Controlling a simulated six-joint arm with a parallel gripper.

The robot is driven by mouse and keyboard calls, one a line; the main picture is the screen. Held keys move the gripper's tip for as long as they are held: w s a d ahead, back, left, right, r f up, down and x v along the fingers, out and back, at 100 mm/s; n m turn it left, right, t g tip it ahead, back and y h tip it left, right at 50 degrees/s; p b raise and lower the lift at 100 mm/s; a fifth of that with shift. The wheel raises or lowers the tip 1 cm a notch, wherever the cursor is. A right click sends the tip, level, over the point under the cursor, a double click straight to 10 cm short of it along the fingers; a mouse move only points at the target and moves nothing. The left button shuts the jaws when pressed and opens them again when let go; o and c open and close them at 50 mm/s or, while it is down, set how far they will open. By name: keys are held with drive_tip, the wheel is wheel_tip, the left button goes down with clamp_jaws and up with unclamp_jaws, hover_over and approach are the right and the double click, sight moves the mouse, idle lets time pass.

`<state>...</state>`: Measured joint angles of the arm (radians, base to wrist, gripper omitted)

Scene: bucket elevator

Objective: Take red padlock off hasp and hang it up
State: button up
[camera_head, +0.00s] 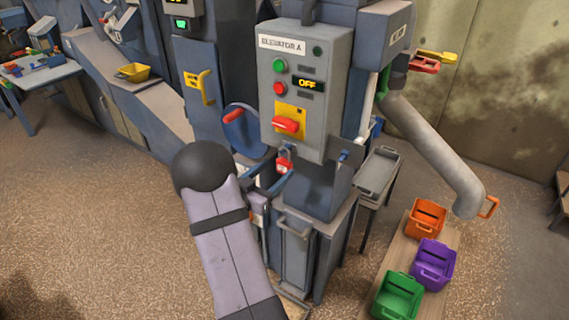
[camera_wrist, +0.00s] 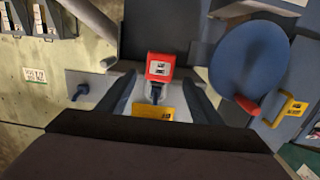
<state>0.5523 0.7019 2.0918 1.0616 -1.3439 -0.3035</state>
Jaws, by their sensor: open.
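The red padlock (camera_head: 284,164) hangs at the lower edge of the grey control box, below the red switch handle (camera_head: 286,125). In the wrist view the padlock (camera_wrist: 161,67) shows its red body with a pale label. The hasp is not clearly distinguishable. My gripper (camera_head: 267,178) is open at the padlock. In the wrist view its two fingers stand on either side of the padlock, with visible gaps. A blue peg (camera_head: 343,156) projects from a grey plate right of the padlock; it also shows at left in the wrist view (camera_wrist: 79,92).
The control box (camera_head: 307,65) reads OFF. A blue handwheel (camera_head: 244,130) with a red grip stands close left of the gripper. A grey chute (camera_head: 430,140) is at right, above orange (camera_head: 426,218), purple (camera_head: 433,264) and green (camera_head: 398,297) bins. Open floor lies at left.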

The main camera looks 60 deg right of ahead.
sight(282, 165)
drive_tip(key=shift+s+d+f+p, duration=0.1)
drive_tip(key=shift+d+p, duration=1)
drive_tip(key=shift+d, duration=1.6)
drive_tip(key=c, duration=1.2)
